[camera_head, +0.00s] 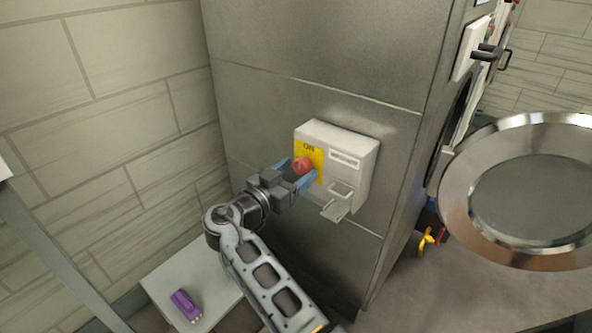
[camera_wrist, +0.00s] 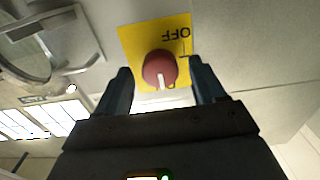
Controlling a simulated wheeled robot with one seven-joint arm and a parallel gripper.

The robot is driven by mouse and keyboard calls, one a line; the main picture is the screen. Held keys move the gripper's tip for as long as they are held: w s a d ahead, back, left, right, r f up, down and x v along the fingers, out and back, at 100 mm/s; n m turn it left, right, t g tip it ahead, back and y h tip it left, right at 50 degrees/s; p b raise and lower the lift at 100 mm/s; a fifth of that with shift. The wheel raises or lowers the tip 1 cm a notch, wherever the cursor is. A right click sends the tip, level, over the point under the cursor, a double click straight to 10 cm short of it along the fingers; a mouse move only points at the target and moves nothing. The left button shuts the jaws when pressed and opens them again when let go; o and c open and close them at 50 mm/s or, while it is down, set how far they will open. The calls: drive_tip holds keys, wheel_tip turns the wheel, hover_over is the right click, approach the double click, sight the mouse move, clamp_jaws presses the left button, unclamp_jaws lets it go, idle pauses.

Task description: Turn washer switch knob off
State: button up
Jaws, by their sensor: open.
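In the wrist view the knob (camera_wrist: 159,69) has a white pointer mark, and "OFF" shows upside down on the plate (camera_wrist: 140,40). My gripper (camera_head: 305,173) is open at the box, with its blue fingers on either side of the knob. In the wrist view the fingers of my gripper (camera_wrist: 160,85) stand apart from the knob, with gaps on both sides.
A small metal latch (camera_head: 338,201) juts from the box's lower right. A round metal door (camera_head: 520,190) stands open at the right. A purple object (camera_head: 185,305) lies on a white surface (camera_head: 205,275) at the lower left. A tiled wall (camera_head: 110,110) is on the left.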

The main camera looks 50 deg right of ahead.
drive_tip(key=shift+d, duration=0.2)
drive_tip(key=shift+c, duration=0.2)
drive_tip(key=c, duration=1)
